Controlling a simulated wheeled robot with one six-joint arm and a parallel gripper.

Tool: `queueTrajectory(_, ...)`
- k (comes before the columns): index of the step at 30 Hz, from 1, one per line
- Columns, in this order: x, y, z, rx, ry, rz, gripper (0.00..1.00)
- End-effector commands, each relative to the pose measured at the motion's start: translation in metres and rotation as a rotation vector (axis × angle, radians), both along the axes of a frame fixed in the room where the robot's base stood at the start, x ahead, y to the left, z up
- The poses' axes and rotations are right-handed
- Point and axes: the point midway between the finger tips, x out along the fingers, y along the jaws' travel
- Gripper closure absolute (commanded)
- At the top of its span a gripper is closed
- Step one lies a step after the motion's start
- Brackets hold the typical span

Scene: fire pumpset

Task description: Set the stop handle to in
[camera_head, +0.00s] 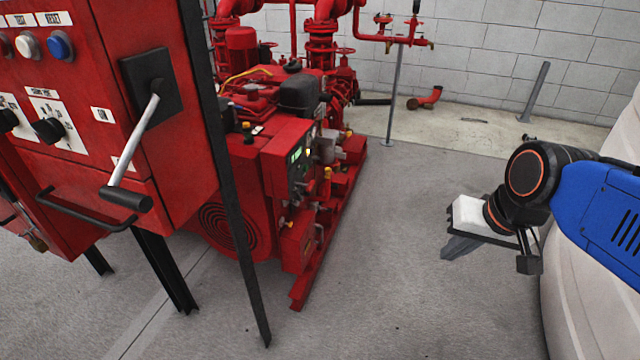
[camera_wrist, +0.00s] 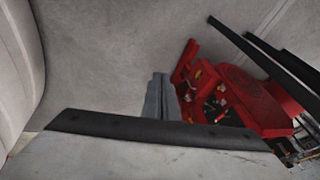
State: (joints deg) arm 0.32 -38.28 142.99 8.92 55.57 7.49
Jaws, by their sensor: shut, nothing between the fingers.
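No part is legibly marked as the stop handle, so I cannot tell which one it is. The red engine pumpset (camera_head: 265,150) stands mid-picture in the head view, with a small control panel (camera_head: 300,160) and several small yellow and red knobs on its near side. It also shows upside down in the wrist view (camera_wrist: 255,95). A grey lever with a black grip (camera_head: 126,197) hangs down and left from the red cabinet's front. My gripper (camera_head: 458,248) is at the right, shut and empty, well apart from both. Its grey fingers show together in the wrist view (camera_wrist: 160,97).
The red cabinet (camera_head: 90,120) fills the left side on black legs, with buttons, knobs and a lower bar handle (camera_head: 85,210). Red pipes (camera_head: 320,40) rise behind the engine. Bare floor (camera_head: 400,290) lies between the engine and my arm.

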Motion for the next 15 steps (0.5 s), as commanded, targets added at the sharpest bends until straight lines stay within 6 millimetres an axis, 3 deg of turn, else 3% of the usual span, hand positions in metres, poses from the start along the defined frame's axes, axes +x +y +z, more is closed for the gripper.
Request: queueTrajectory(15,0.115,0.082,0.003,0.558,0.331,-0.562,1.00)
